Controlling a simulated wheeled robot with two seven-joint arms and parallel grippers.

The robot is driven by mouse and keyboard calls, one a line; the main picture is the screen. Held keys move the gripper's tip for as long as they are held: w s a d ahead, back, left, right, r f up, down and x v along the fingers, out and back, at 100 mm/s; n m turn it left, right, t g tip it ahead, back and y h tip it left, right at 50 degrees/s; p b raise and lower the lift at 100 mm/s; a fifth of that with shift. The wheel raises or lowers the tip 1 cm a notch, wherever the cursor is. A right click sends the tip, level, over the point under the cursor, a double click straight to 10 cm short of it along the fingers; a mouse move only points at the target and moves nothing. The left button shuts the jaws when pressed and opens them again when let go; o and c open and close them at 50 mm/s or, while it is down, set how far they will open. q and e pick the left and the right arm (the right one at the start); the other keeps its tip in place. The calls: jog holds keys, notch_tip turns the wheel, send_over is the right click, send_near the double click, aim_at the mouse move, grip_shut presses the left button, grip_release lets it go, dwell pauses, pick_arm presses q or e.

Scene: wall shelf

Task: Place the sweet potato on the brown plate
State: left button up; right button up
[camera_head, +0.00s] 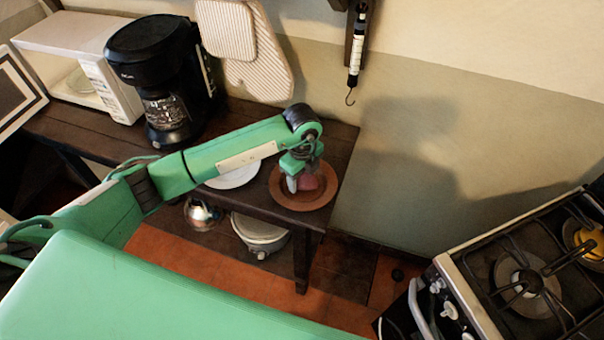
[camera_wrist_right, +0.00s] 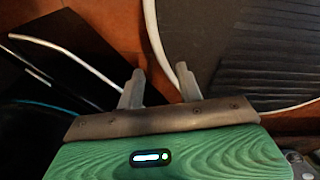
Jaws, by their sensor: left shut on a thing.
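The sweet potato (camera_head: 309,182) is a reddish-pink lump at the brown plate (camera_head: 327,193), seen over the plate's middle. The brown plate is round and lies on the dark wooden table near its right end. My left gripper (camera_head: 300,180) reaches down over the plate and is shut on the sweet potato, partly hiding it. Whether the sweet potato touches the plate cannot be told. My right gripper (camera_wrist_right: 160,78) shows in the right wrist view with its two grey fingers apart and nothing between them.
A white plate (camera_head: 236,177) lies left of the brown plate, partly under my left arm. A black coffee maker (camera_head: 150,62) and a white microwave (camera_head: 75,55) stand farther left on the table (camera_head: 345,140). A stove (camera_head: 490,262) stands at the right.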

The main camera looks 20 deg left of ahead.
aim_at(303, 175)
pick_arm(q)
jog(key=o, duration=0.6)
jog(key=shift+f, duration=0.15)
jog(key=o, duration=0.5)
notch_tip(303, 175, up, 11)
jog(key=b, duration=0.3)
jog(key=shift+r, duration=0.7)
jog(key=shift+d, duration=0.1)
